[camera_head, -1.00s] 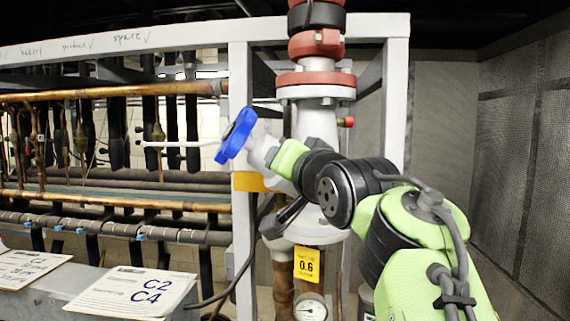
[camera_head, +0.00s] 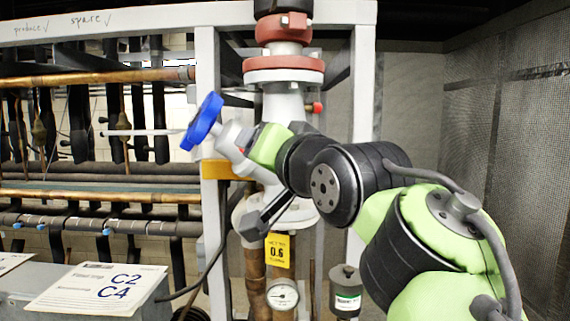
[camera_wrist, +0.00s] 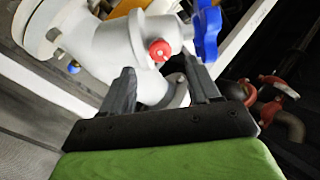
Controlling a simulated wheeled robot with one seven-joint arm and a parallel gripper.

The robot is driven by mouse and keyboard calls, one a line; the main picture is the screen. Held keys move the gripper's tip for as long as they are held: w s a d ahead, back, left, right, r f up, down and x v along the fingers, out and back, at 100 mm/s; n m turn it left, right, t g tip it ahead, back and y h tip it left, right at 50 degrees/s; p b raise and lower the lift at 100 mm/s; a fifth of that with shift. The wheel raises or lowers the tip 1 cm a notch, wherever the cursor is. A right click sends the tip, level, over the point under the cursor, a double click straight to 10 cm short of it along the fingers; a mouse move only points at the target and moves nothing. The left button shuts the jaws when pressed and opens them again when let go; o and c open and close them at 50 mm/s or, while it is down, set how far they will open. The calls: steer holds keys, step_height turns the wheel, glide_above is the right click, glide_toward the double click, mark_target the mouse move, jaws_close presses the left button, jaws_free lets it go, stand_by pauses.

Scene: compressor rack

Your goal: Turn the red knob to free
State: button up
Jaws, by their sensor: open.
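A small round red knob (camera_wrist: 160,50) sits on the side of the pale grey valve body (camera_wrist: 105,45) in the wrist view, just beyond and between my fingertips. My gripper (camera_wrist: 158,75) is open, its two dark fingers apart and empty, and I cannot tell whether they touch the valve. In the head view my gripper (camera_head: 240,143) is at the angled valve neck, close to the blue handwheel (camera_head: 203,120), with its fingers mostly hidden. A small red knob (camera_head: 317,108) sticks out right of the vertical pipe; a red speck shows at the neck. I cannot tell which matches the wrist view.
A white frame post (camera_head: 208,230) stands left of the valve. A yellow 0.6 tag (camera_head: 277,250) and a gauge (camera_head: 282,295) are below. Copper and dark pipes fill the left; a mesh wall (camera_head: 500,130) is at right. Red valve handles (camera_wrist: 280,85) show in the wrist view.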

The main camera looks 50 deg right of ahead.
steer(key=v, duration=1)
steer(key=shift+s+b, duration=0.3)
steer(key=shift+b, duration=0.05)
steer(key=shift+a, duration=0.1)
steer(key=w+a+f+n+g+y, duration=0.1)
steer(key=w+a+f+n+y, duration=0.15)
steer(key=f, duration=0.35)
steer(key=w+a+f+n+g+y, duration=0.1)
steer(key=w+a+f+y, duration=0.15)
steer(key=f, duration=0.35)
steer(key=s+a+f+n+g, duration=0.1)
steer(key=a+f+n+g, duration=0.1)
steer(key=f, duration=0.7)
steer(key=s+a+f+n+g+y, duration=0.1)
steer(key=s+a+f+n+g, duration=0.1)
steer(key=f, duration=0.7)
steer(key=s+a+f+n+g+y, duration=0.1)
steer(key=a+f+n+g, duration=0.3)
steer(key=a+f, duration=0.3)
step_height(320, 180, down, 3)
steer(key=shift+s+r+g, duration=0.1)
steer(key=shift+s+g, duration=0.3)
steer(key=shift+a, duration=0.1)
